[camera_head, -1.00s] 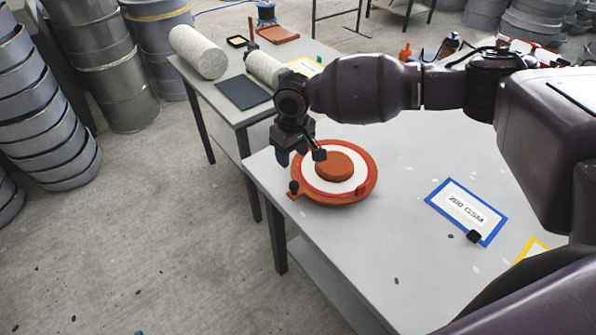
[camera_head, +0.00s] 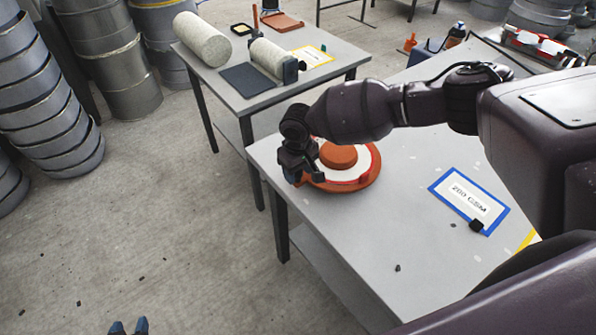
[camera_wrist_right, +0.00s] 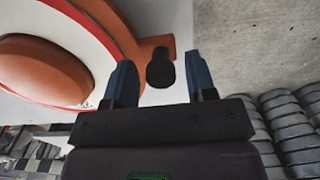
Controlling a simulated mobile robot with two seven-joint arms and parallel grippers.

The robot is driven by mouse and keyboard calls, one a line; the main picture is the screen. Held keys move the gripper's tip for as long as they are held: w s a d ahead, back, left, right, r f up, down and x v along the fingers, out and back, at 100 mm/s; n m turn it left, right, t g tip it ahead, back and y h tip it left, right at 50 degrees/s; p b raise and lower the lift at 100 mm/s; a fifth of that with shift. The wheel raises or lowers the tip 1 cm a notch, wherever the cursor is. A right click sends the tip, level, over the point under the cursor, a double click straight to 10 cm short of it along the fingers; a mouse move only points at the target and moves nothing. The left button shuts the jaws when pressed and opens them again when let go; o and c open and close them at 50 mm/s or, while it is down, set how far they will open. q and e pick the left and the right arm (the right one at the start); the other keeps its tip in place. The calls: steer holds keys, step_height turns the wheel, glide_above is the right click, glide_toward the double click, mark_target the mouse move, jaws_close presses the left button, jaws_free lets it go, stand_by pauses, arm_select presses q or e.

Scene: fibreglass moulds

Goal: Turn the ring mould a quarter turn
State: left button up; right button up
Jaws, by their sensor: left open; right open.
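The ring mould (camera_head: 371,175) is an orange disc with a white ring and a raised orange centre. It lies on the near grey table, by its left edge, partly behind my right gripper (camera_head: 306,180) in the head view. In the right wrist view the mould (camera_wrist_right: 50,68) fills the upper left. A black knob (camera_wrist_right: 160,70) on its orange tab sits between the two open blue fingers of my right gripper (camera_wrist_right: 160,80), with gaps on both sides. My left gripper (camera_head: 130,327) shows only its fingertips at the bottom edge, open, over the floor.
A blue-framed card (camera_head: 470,201) reading "200 GSM" with a black clip lies right of the mould on the near table (camera_head: 350,250). A second table behind holds pale rolls (camera_head: 202,38) and a dark mat (camera_head: 248,80). Grey drums stand at left.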

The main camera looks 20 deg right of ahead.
steer(key=shift+f, duration=0.2)
steer(key=c, duration=0.9)
jaws_close()
steer(key=shift+w, duration=0.15)
